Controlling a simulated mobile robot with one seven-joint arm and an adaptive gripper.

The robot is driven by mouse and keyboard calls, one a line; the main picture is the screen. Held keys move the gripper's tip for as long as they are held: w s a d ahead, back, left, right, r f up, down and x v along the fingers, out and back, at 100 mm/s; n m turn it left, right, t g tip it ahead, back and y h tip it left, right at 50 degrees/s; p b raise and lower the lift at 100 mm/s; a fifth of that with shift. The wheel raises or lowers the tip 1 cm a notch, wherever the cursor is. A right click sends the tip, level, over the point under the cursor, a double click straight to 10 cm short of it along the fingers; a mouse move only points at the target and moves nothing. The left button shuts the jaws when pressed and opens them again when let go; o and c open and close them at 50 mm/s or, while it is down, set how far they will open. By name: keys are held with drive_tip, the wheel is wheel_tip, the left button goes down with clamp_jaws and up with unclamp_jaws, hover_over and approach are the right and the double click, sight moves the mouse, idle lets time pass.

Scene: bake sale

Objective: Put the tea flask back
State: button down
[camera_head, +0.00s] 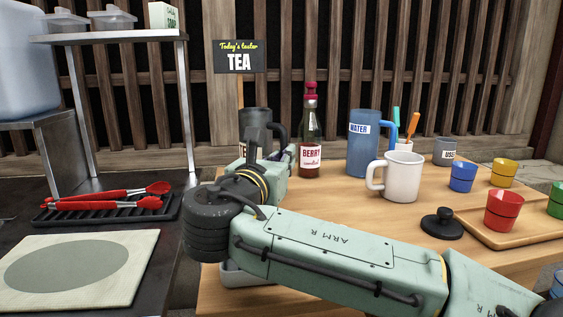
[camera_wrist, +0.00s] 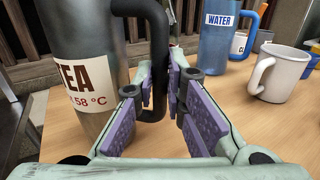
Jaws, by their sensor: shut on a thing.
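The tea flask is a tall dark grey metal flask (camera_head: 255,132) with a black handle. In the wrist view the flask (camera_wrist: 82,45) fills the left side, its label reading TEA and 58 °C. My gripper (camera_wrist: 160,92) is shut on the black handle (camera_wrist: 158,50), which passes between the purple finger pads. The flask looks upright, at the left end of the wooden table (camera_head: 340,196). In the head view my arm hides its lower part, and I cannot tell whether its base touches the table.
Right of the flask stand a berry bottle (camera_head: 311,140), a blue water jug (camera_head: 364,143) and a white mug (camera_head: 402,177). A black lid (camera_head: 441,224) lies near a tray (camera_head: 512,236) with coloured cups. Red tongs (camera_head: 110,196) lie on a rack at left.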

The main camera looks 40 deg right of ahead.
drive_tip(key=shift+f, duration=0.1)
drive_tip(key=c, duration=1.6)
unclamp_jaws()
drive_tip(key=shift+c, duration=0.2)
drive_tip(key=v, duration=1.2)
